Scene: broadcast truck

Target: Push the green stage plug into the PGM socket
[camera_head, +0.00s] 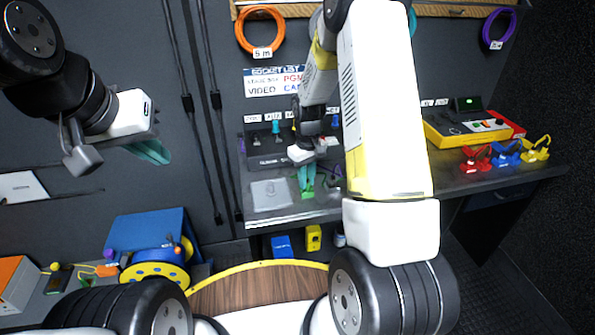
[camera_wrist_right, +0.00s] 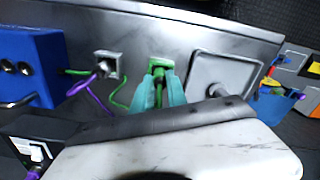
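The green stage plug (camera_wrist_right: 158,68) is at the fingertips of my right gripper (camera_wrist_right: 160,90), low over the grey bench. The teal fingers flank it closely and it fills the gap between them. The right gripper also shows in the head view (camera_head: 306,178), in front of the socket panel (camera_head: 262,152). The panel's small labels are too small to read, so I cannot tell which socket is PGM; the arm covers part of it. A sheet (camera_head: 272,80) above pairs the stage box with PGM. My left gripper (camera_head: 152,151) hangs far left, empty, its fingers seen edge-on.
A purple cable (camera_wrist_right: 95,100) and a green cable (camera_wrist_right: 120,95) run beside a grey block (camera_wrist_right: 108,65). A square grey plate (camera_wrist_right: 222,78) lies close by. A yellow box (camera_head: 455,130) and coloured clips (camera_head: 506,153) are on the bench's right.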

